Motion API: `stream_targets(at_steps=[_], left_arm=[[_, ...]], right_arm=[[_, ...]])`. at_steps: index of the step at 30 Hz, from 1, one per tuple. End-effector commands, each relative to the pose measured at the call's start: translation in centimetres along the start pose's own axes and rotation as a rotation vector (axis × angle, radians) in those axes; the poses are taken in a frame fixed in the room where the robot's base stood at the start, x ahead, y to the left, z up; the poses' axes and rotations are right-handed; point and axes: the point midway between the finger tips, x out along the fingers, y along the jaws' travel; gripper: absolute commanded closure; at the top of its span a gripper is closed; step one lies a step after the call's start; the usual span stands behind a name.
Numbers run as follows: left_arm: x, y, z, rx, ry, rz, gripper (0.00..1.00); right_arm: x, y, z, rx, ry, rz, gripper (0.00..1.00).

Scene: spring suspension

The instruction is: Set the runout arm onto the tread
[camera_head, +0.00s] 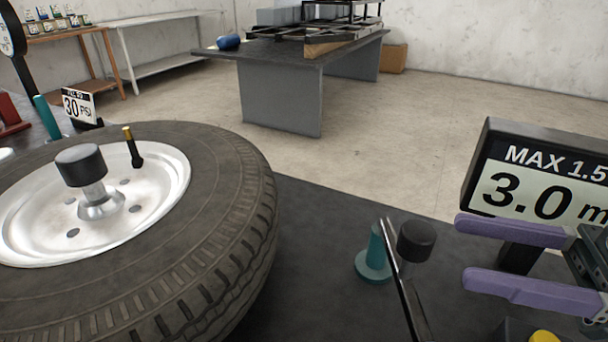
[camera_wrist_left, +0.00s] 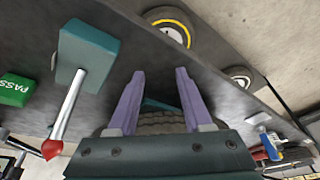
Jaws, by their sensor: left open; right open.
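The tire (camera_head: 222,250) lies flat at left in the head view, its tread facing right. A thin dark arm (camera_head: 402,285), which looks like the runout arm, leans beside a black knob (camera_head: 415,240) and a teal post (camera_head: 373,256). It is apart from the tread in this picture. My right gripper (camera_head: 464,250) is open and empty, its purple fingers right of the knob and pointing left. My left gripper (camera_wrist_left: 160,72) shows only in the left wrist view, open, with part of a treaded tire (camera_wrist_left: 160,122) beyond its fingers.
A display reading 3.0 (camera_head: 540,185) stands behind my right gripper. A yellow button (camera_head: 543,336) is below. The left wrist view shows a teal block with a red-tipped rod (camera_wrist_left: 72,100), a green PASS sign (camera_wrist_left: 15,90) and a yellow-ringed dial (camera_wrist_left: 170,27). Dark bench (camera_head: 320,215) is clear behind the post.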

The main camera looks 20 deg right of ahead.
Motion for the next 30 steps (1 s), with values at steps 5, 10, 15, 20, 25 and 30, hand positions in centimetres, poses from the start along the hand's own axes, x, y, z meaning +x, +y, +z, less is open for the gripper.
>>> stream_targets(at_steps=[5,10,15,20,25,30], left_arm=[[-0.1,0.0,0.0,0.001,0.0,0.0,0.5],[-0.4,0.0,-0.1,0.002,0.0,-0.001,0.5],[-0.6,-0.1,-0.2,0.002,0.0,-0.001,0.5],[-0.6,0.0,-0.2,0.002,0.0,-0.001,0.5],[-0.6,0.0,-0.2,0.002,0.0,0.0,0.5],[-0.6,0.0,-0.2,0.002,0.0,0.0,0.5]], right_arm=[[1.6,0.0,-0.2,0.0,0.007,-0.005,0.31],[5.0,0.0,-0.3,-0.001,0.009,-0.005,0.31],[7.9,0.0,-0.2,-0.001,0.007,-0.005,0.31],[9.4,0.0,-0.1,0.0,0.003,-0.004,0.31],[9.8,-0.1,0.0,0.0,0.002,-0.005,0.31],[9.8,-0.1,0.0,0.0,0.001,-0.004,0.33]])
